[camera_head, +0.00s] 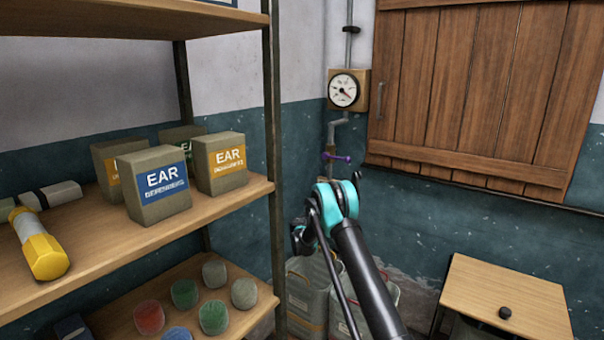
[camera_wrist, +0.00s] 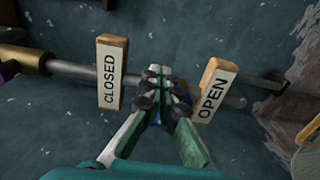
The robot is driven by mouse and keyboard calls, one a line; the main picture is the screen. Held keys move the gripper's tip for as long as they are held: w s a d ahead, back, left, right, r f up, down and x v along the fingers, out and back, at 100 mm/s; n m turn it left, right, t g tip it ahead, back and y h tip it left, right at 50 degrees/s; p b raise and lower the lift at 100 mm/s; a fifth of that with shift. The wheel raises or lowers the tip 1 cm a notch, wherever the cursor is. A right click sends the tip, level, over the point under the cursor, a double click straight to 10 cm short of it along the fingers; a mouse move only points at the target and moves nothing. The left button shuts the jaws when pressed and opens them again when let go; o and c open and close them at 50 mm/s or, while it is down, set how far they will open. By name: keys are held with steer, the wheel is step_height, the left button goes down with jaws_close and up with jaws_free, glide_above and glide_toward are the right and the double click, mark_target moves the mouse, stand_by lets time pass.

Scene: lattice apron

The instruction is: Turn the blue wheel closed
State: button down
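The blue wheel (camera_wrist: 157,120) shows in the wrist view only as small patches of blue between and behind my fingers; most of it is hidden. My gripper (camera_wrist: 158,75) is in front of a grey pipe, its fingertips close together. Whether any part of the wheel is between the tips is not clear. A CLOSED plate (camera_wrist: 111,72) is to the left of the fingers and an OPEN plate (camera_wrist: 213,90) to the right, both apart from them. In the head view my teal and black arm reaches toward the wall corner and the wheel cannot be seen.
A purple handle (camera_head: 337,158) is on the pipe below a gauge (camera_head: 344,90). Containers (camera_head: 306,294) stand under my arm. A shelf (camera_head: 130,236) with EAR boxes (camera_head: 158,189) is at left, and a small wooden table (camera_head: 506,294) at lower right. A wooden shutter (camera_head: 470,90) covers the right wall.

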steer(key=shift+f, duration=0.65)
steer(key=shift+d+f, duration=0.1)
steer(key=shift+f, duration=0.45)
steer(key=shift+f, duration=0.1)
steer(key=shift+f, duration=0.3)
steer(key=shift+w+a+f, duration=0.1)
steer(key=shift+a+f, duration=0.15)
steer(key=shift+f, duration=0.2)
steer(key=shift+d+f, duration=0.1)
steer(key=shift+d, duration=0.05)
steer(key=v, duration=0.6)
steer(key=shift+s+d, duration=0.2)
